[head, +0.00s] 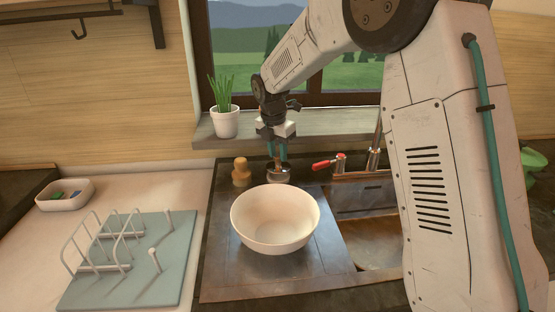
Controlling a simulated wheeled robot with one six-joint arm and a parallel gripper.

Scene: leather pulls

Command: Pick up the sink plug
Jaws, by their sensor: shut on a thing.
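The sink plug (279,175), a small round metallic piece, is at the back of the dark counter, just behind the white bowl. My gripper (278,158) points down at it from above, with its teal fingers shut on the plug's top. The plug is small in the picture, and I cannot tell whether its base touches the counter.
The white bowl (275,219) stands directly in front of the plug. A wooden stopper-like piece (241,172) stands close on the left. The red-handled tap (330,163) and sink basin (365,225) are to the right. A potted plant (225,121) stands on the sill behind.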

